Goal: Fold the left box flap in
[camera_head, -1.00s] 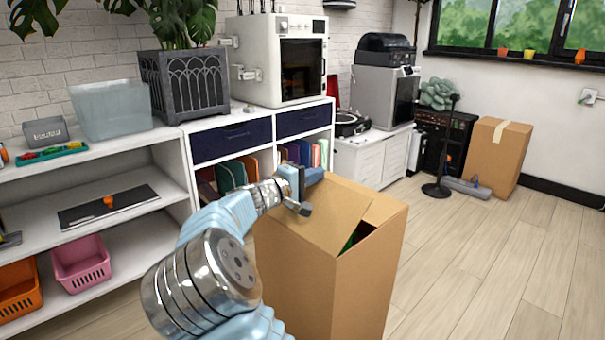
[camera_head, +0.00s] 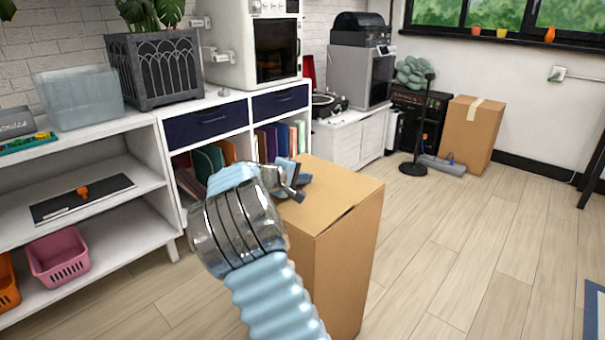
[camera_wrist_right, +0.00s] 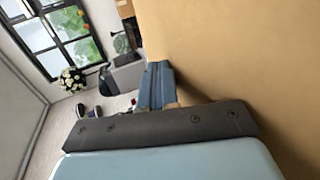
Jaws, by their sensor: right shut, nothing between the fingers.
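The cardboard box (camera_head: 335,270) stands on the floor in front of the shelves. Its top flaps (camera_head: 340,192) lie nearly flat over the opening, with a thin dark gap near the right front edge. Which of them is the left flap I cannot tell for sure. My right gripper (camera_head: 297,178) is shut and empty at the far left part of the box top; my arm hides the box's left side. In the right wrist view the shut blue fingers (camera_wrist_right: 157,84) are close beside a broad cardboard surface (camera_wrist_right: 240,50); contact is unclear. My left gripper is out of view.
White shelves (camera_head: 110,234) with a pink basket (camera_head: 58,258) stand to the left. Drawers and books are behind the box. A taped box (camera_head: 470,135) and a black stand (camera_head: 420,130) are farther right. The wooden floor (camera_head: 470,250) to the right is clear.

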